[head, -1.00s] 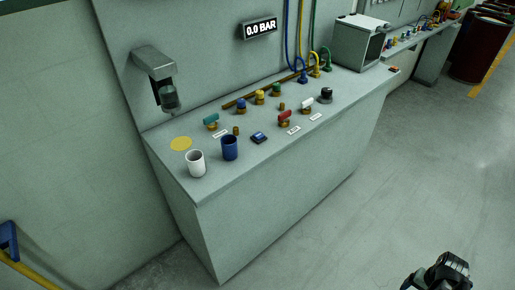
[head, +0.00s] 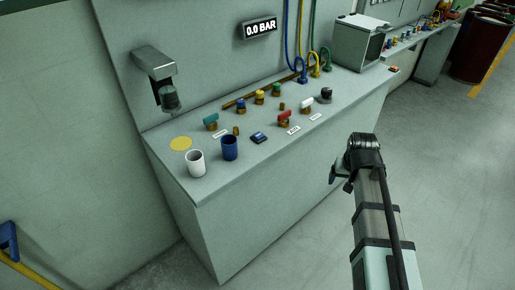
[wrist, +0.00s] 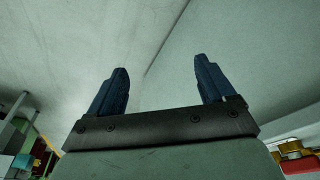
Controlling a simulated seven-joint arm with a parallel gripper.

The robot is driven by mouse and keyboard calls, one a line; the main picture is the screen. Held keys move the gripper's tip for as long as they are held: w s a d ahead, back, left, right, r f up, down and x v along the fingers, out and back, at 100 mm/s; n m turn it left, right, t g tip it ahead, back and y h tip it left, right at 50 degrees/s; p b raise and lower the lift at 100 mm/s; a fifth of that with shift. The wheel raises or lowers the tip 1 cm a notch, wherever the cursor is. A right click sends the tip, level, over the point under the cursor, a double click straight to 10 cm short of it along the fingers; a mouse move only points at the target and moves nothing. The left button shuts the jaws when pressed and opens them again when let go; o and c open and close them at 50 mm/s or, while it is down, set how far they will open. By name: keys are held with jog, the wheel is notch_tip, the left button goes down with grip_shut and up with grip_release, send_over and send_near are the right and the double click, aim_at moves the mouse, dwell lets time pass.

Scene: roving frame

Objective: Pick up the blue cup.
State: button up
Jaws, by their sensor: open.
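The blue cup (head: 230,148) stands upright on the near left part of the grey bench top (head: 205,190), just right of a white cup (head: 196,163). My arm reaches up from the lower right in the head view, and its end is beside the bench's front side, well right of the blue cup. The fingers are hard to make out there. In the wrist view my gripper (wrist: 160,88) is open, its two dark fingers apart with nothing between them. The blue cup does not show in the wrist view.
A dispenser (head: 155,70) hangs on the wall panel above a yellow disc (head: 181,143). Several valves, a small blue device (head: 259,137) and labels lie right of the cups. A grey box (head: 358,42) stands at the bench's far end.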

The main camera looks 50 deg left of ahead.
jog(key=s+a+r+n+y, duration=0.1)
jog(key=s+a+r, duration=0.4)
jog(key=a, duration=0.3)
jog(key=s+a+r+n, duration=0.2)
jog(key=s+a+r, duration=0.4)
jog(key=a, duration=0.2)
jog(key=n+y, duration=0.2)
send_near(229, 143)
jog(key=f, duration=0.2)
jog(key=shift+s+a+f, duration=0.15)
jog(key=shift+a+f, duration=0.15)
jog(key=shift+a, duration=0.05)
jog(key=shift+x, duration=2.8)
jog(key=shift+d, duration=0.15)
jog(key=shift+c, duration=0.4)
jog(key=c, duration=1)
